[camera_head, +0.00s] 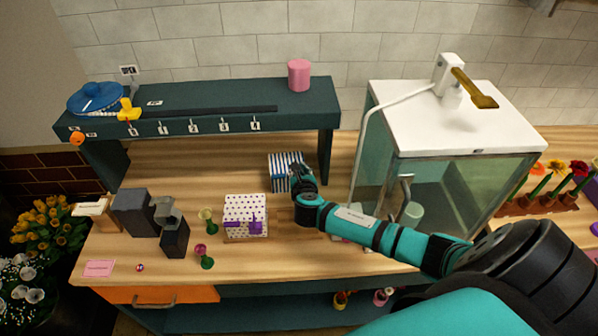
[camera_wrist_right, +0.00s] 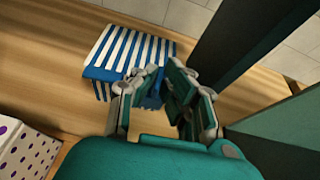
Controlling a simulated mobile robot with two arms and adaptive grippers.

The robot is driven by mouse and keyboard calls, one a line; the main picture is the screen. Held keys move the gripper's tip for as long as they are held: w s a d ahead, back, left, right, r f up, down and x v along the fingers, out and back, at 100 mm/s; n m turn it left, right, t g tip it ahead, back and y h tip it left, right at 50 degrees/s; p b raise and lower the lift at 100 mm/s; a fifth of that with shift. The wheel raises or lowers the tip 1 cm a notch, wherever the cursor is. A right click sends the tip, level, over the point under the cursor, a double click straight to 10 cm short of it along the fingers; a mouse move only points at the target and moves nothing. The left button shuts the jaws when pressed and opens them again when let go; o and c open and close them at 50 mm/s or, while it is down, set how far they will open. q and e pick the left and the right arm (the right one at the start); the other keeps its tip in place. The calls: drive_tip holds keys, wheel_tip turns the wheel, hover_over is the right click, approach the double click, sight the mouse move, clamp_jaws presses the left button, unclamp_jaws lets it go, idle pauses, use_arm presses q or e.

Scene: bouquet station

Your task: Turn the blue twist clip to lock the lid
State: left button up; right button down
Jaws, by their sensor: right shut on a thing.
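A blue-and-white striped box (camera_head: 284,170) stands on the wooden bench, below the raised shelf. It also shows in the right wrist view (camera_wrist_right: 122,55), with its striped lid on top. My right gripper (camera_head: 301,176) is at the box's front right side. In the right wrist view my right gripper (camera_wrist_right: 164,78) is shut on the blue twist clip (camera_wrist_right: 153,101), which is mostly hidden between the fingers. I cannot tell the clip's angle. My left gripper is not in view.
A purple-dotted white box (camera_head: 245,207) with a purple clip stands in front, left of my right arm. A dark shelf (camera_head: 205,110) rises behind, its leg (camera_head: 326,155) close to the right of the striped box. A glass cabinet (camera_head: 470,185) stands at the right.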

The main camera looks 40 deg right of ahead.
drive_tip(key=shift+n, duration=0.3)
drive_tip(key=shift+r, duration=0.1)
idle(0.3)
drive_tip(key=c, duration=1.5)
unclamp_jaws()
drive_tip(key=v, duration=1.2)
drive_tip(key=shift+s+d, duration=0.15)
drive_tip(key=shift+d, duration=0.1)
